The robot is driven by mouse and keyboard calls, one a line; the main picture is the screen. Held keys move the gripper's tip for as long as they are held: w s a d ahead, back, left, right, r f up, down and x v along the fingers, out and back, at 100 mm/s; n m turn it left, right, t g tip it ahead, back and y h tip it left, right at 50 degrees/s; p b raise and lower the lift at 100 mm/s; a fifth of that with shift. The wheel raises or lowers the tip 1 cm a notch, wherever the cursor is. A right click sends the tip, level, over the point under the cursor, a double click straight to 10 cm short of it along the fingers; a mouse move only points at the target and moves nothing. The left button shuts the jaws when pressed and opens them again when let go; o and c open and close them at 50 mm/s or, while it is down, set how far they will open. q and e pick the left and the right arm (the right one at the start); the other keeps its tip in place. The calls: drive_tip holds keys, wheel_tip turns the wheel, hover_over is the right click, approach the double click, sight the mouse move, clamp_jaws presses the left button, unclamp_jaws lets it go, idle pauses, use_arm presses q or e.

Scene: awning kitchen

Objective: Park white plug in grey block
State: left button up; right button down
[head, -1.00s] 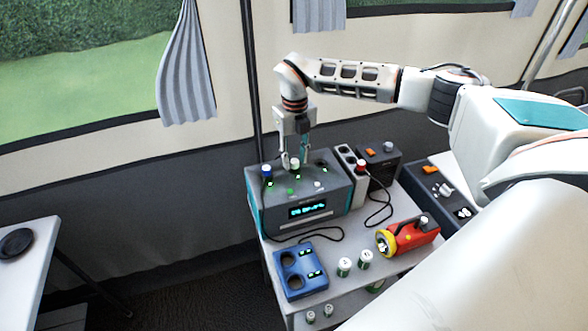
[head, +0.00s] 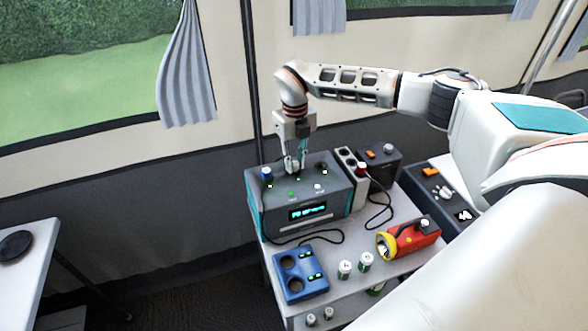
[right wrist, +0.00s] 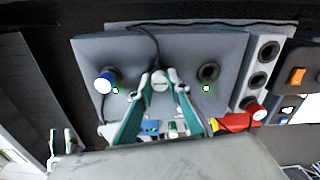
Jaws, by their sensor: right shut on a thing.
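The white plug (right wrist: 160,80) shows between the fingertips of my right gripper (right wrist: 159,76) in the right wrist view, with a dark cable running from it. My right gripper (head: 292,166) is shut on the plug, at the top of the grey-and-teal device (head: 335,205). I cannot tell whether the plug is seated in its socket or just clear of it. The grey block (head: 346,162) stands right of the device; a red plug (head: 361,168) sits at its near end. In the right wrist view the grey block (right wrist: 250,98) shows dark round holes beyond the red plug. My left gripper is not in view.
A blue plug (head: 266,173) stands in the device's left socket; its right socket (right wrist: 209,72) looks empty. A black box with an orange switch (head: 371,155) stands behind the grey block. A red torch (head: 408,238), blue charger (head: 299,272) and small cans (head: 345,269) are in front.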

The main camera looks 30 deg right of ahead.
sight(295, 163)
drive_tip(key=shift+r, duration=0.25)
drive_tip(key=shift+r+p, duration=0.35)
drive_tip(key=shift+p, duration=0.1)
drive_tip(key=shift+r+p, duration=0.3)
drive_tip(key=shift+p, duration=0.05)
drive_tip(key=shift+r, duration=0.3)
drive_tip(key=shift+r, duration=0.35)
drive_tip(key=shift+r, duration=0.4)
